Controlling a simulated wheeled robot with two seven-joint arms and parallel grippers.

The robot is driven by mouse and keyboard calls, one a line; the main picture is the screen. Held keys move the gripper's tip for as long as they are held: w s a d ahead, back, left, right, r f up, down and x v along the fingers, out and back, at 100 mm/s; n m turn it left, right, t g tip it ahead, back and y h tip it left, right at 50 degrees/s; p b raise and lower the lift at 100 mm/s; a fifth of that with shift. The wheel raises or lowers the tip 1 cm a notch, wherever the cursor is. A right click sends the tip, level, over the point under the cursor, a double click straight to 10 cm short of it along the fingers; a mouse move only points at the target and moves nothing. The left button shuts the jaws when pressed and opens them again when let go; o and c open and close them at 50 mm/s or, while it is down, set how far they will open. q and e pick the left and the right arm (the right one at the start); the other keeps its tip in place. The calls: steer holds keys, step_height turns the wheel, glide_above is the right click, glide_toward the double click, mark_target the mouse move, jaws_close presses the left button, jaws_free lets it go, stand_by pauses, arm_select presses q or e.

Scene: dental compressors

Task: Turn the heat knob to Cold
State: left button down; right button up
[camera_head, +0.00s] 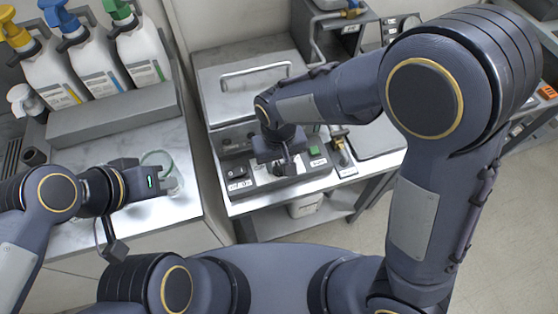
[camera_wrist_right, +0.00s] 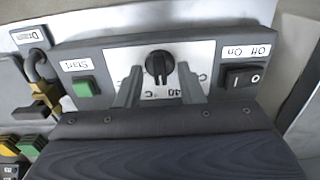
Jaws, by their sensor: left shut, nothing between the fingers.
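The heat knob (camera_wrist_right: 159,66) is a black round knob on a white plate, with a "40 °C" marking that appears upside down in the right wrist view. It sits on the front panel of the grey device (camera_head: 240,182). My right gripper (camera_wrist_right: 161,84) is open, with one finger on each side of the knob and visible gaps between. In the head view my right gripper (camera_head: 285,166) is over the panel and hides most of the knob. The knob's exact pointer setting is hard to read. My left gripper (camera_head: 168,183) is shut and empty over the left counter.
A black Off/On rocker switch (camera_wrist_right: 242,77) and a green Start button (camera_wrist_right: 82,87) flank the knob. Pump bottles (camera_head: 90,65) stand at the back left. A glass (camera_head: 165,170) is by my left gripper.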

steer(key=shift+f, duration=0.2)
steer(key=shift+c, duration=0.4)
jaws_close()
steer(key=shift+n, duration=0.3)
steer(key=n+b, duration=0.1)
steer(key=n, duration=0.4)
steer(key=shift+n, duration=0.3)
steer(key=n, duration=0.5)
steer(key=shift+n, duration=0.4)
steer(key=shift+o, duration=0.4)
jaws_free()
